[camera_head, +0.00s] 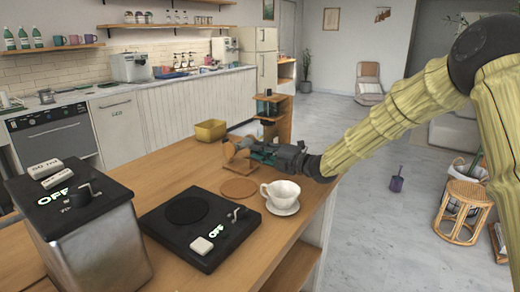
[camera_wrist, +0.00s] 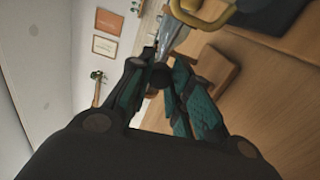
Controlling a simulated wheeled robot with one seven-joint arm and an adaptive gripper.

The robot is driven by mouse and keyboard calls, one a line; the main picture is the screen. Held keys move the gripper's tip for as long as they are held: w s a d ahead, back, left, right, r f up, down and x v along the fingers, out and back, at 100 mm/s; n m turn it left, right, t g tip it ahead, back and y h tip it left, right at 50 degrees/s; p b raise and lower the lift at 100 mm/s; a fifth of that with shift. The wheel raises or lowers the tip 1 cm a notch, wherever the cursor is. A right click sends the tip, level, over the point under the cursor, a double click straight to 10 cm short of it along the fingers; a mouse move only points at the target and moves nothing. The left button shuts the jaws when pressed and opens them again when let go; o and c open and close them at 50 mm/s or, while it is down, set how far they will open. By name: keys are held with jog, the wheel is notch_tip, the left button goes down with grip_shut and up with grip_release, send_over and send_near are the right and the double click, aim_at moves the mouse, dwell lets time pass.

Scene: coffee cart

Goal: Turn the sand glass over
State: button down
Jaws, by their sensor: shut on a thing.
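My gripper (camera_head: 258,153) reaches in from the right, low over the wooden counter, with its fingers pointing left. It is shut on a small brown object (camera_head: 238,160), which looks like the sand glass, though it is small and partly hidden by the fingers. In the wrist view, the fingertips (camera_wrist: 162,66) are close together at a grey, glassy tapered piece (camera_wrist: 176,38). A yellow curved rim (camera_wrist: 212,14) shows beyond it at the top edge. I cannot tell which end of the sand glass is up, or whether it touches the counter.
A round cork mat (camera_head: 239,188) lies just in front of my gripper. A white cup (camera_head: 284,188) on a saucer stands right of it. A black plate device (camera_head: 180,236), a metal box machine (camera_head: 95,240), a yellow bin (camera_head: 210,130) and a wooden stand (camera_head: 283,127) surround the area.

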jog(key=m+p, duration=0.3)
jog(key=m, duration=0.2)
jog(key=shift+r, duration=0.15)
jog(key=shift+m+p, duration=1)
jog(key=shift+m, duration=1.1)
jog(key=c, duration=1.4)
grip_release()
jog(key=shift+d, duration=0.1)
